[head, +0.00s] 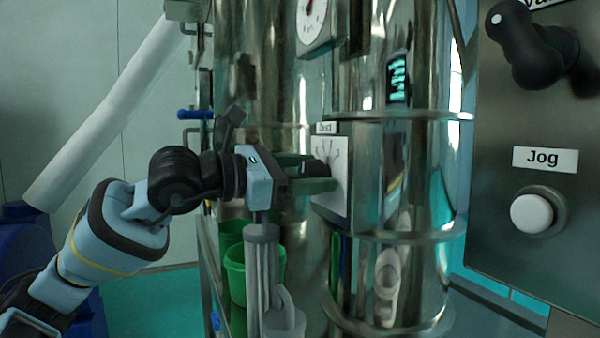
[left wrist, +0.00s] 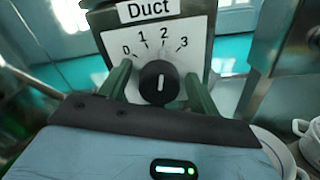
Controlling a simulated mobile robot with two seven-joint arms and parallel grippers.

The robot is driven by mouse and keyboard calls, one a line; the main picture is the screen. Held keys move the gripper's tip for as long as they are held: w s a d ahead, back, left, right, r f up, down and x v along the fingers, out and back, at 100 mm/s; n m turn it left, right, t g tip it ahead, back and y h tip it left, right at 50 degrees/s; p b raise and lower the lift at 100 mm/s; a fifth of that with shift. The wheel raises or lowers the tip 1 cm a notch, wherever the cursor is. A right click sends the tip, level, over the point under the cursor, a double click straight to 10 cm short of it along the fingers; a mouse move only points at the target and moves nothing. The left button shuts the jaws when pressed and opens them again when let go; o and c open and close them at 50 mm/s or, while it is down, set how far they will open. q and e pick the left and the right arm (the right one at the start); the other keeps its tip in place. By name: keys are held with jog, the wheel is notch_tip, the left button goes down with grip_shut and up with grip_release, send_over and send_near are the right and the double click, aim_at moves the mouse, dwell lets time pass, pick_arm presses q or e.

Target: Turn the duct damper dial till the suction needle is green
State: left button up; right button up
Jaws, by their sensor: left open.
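The duct damper dial (left wrist: 158,84) is a round black knob with a white mark on a white plate labelled "Duct", numbered 0 to 3. Its mark points up, roughly toward the 2. My left gripper (head: 322,174) is open at the plate. In the left wrist view its two green fingers (left wrist: 158,92) stand on either side of the knob, with gaps between. A white round gauge (head: 312,16) is cut off by the top edge of the head view; its needle's zone is too small to tell. My right gripper is not in view.
Shiny steel cylinders (head: 375,160) stand behind and right of the dial. A panel with a white "Jog" button (head: 532,213) and a black knob (head: 535,45) is at the right. A green bucket (head: 250,272) stands below my left arm.

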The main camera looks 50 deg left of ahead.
aim_at(303, 172)
pick_arm(q)
jog(key=b+v, duration=0.1)
jog(key=v, duration=0.5)
jog(key=shift+s+b, duration=0.1)
jog(key=shift+b, duration=0.2)
jog(key=shift+v, duration=0.8)
